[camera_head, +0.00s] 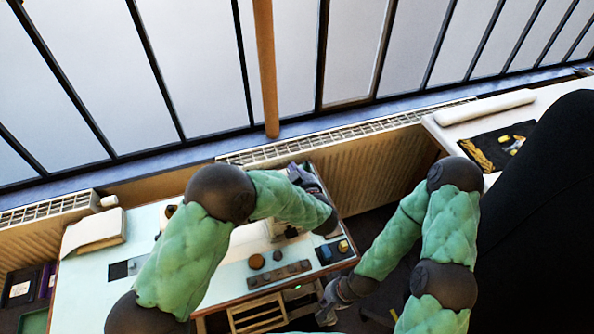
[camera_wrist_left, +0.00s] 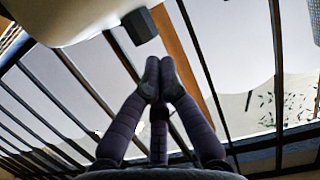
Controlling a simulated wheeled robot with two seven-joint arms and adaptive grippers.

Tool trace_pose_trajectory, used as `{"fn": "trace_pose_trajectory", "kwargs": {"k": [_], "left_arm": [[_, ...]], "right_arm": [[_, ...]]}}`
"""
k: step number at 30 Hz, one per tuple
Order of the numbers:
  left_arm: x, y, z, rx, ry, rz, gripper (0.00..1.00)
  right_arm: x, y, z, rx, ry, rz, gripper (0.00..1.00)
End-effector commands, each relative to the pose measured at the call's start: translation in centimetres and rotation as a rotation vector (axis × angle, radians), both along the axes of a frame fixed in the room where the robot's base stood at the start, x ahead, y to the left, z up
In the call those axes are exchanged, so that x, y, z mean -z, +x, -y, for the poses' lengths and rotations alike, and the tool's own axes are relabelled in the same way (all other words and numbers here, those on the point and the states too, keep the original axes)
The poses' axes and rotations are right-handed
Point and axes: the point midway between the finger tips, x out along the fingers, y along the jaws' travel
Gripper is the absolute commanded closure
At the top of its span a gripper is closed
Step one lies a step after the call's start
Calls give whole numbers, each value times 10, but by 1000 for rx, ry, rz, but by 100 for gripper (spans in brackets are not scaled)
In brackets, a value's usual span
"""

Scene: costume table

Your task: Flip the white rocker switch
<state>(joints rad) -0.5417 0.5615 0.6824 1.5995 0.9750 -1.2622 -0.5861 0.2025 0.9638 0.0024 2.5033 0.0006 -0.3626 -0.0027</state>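I cannot make out the white rocker switch in either view. A cream-white machine body shows in the head view (camera_head: 247,236), partly hidden behind my left arm. In the left wrist view a large smooth cream body (camera_wrist_left: 75,18) fills the top left, with a small dark grey block (camera_wrist_left: 139,26) at its edge. My left gripper (camera_head: 303,176) is over the table's far right side. In the left wrist view its fingertips (camera_wrist_left: 159,70) meet with nothing between them, just below the grey block. My right gripper (camera_head: 331,300) hangs low, off the table's front right; its opening is unclear.
A radiator (camera_head: 375,165) and window stand behind. A second table (camera_head: 450,118) is at right.

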Motion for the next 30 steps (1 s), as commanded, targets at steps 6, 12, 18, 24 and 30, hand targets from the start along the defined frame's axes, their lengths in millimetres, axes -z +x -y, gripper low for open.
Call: {"fn": "trace_pose_trajectory", "kwargs": {"k": [6, 12, 18, 24, 30], "left_arm": [[17, 1, 0, -2, -2, 3, 100], [18, 0, 0, -2, -3, 4, 100], [18, 0, 0, -2, -1, 5, 100], [28, -1, 0, -1, 13, 46, 100], [28, -2, 1, -1, 25, 84, 100]], "right_arm": [[3, 0, 0, 0, 0, 0, 100], [3, 0, 0, 0, 0, 0, 100], [4, 0, 0, 0, 0, 0, 100], [19, 0, 0, 0, 0, 0, 100], [26, 0, 0, 0, 0, -1, 100]]}}
